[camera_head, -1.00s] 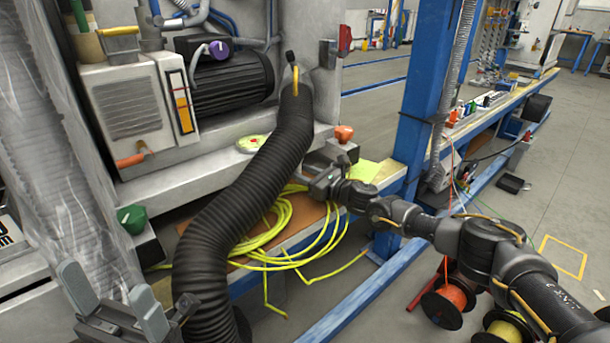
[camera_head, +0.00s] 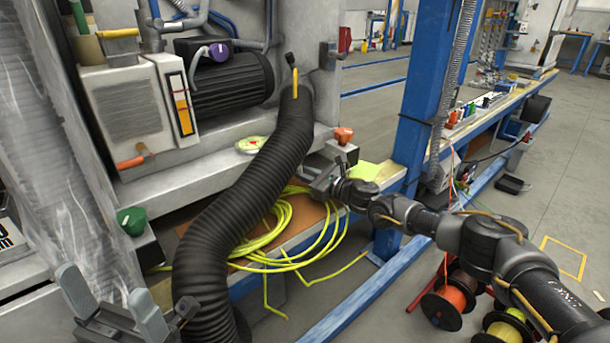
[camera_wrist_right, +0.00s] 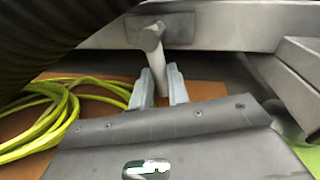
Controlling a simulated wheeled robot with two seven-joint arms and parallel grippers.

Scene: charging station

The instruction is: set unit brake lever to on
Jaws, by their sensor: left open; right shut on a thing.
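The lever (camera_wrist_right: 151,45) is a pale grey rod with a rounded end on a grey plate (camera_wrist_right: 178,28) of the machine. In the right wrist view it slants down between the fingers of my right gripper (camera_wrist_right: 161,88), which is shut on it. In the head view my right gripper (camera_head: 320,177) is low at the machine's front edge, right of the black hose; the lever there is hidden. No on or off marking is readable. My left gripper (camera_head: 112,300) is open and empty at the lower left, in front of the machine and left of the hose.
A thick black ribbed hose (camera_head: 245,180) runs down between my grippers. A coiled yellow cable (camera_head: 280,228) lies on a brown board below. An orange knob (camera_head: 344,135) and a green knob (camera_head: 131,220) are close by. A blue post (camera_head: 418,100) stands to the right.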

